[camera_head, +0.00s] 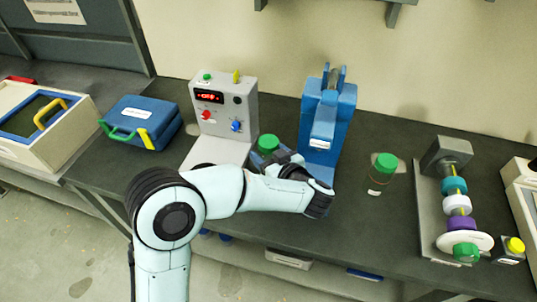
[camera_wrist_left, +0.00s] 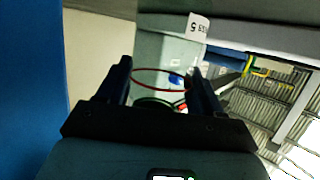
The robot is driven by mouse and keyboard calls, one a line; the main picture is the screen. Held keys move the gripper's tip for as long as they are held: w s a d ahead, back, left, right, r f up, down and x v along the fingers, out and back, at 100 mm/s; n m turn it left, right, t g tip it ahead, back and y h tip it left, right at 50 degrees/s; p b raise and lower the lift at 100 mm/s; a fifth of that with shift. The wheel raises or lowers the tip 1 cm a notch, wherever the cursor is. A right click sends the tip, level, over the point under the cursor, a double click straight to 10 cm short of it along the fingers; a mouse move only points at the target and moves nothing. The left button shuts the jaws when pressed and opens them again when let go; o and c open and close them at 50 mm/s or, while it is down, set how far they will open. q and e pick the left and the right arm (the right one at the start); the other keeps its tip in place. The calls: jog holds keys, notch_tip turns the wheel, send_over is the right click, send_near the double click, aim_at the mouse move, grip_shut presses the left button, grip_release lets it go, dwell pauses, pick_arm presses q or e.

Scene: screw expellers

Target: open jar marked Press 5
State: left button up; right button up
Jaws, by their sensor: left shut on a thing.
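My left gripper (camera_head: 280,156) is behind my forearm, at a green-lidded jar (camera_head: 268,143) between the grey control box and the blue press. In the left wrist view its two dark fingers (camera_wrist_left: 160,88) stand on either side of a clear round thing with a red ring and a green ring, seemingly this jar. The gripper is shut on it. The jar's body and any marking are mostly hidden in the head view. A label (camera_wrist_left: 193,27) with a 5 shows upside down in the wrist view. My right gripper is not in view.
The blue press (camera_head: 325,125) stands right of the jar, the grey control box (camera_head: 222,110) left. Another green-lidded jar (camera_head: 382,170) stands further right. A blue case (camera_head: 143,122) is at left, a screw assembly (camera_head: 457,200) at right. The dark bench (camera_head: 355,240) is clear at the front middle.

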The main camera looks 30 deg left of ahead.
aim_at(268, 142)
pick_arm(q)
notch_tip(268, 142, up, 7)
jog(key=shift+s+f+p, duration=0.1)
jog(key=shift+f+p, duration=0.05)
jog(key=shift+p, duration=0.75)
jog(key=s+d, duration=0.2)
jog(key=s, duration=0.7)
jog(key=s+d, duration=0.2)
jog(key=s, duration=0.8)
jog(key=shift+d, duration=0.35)
jog(key=o, duration=0.4)
jog(key=c, duration=0.7)
jog(key=shift+c, duration=0.2)
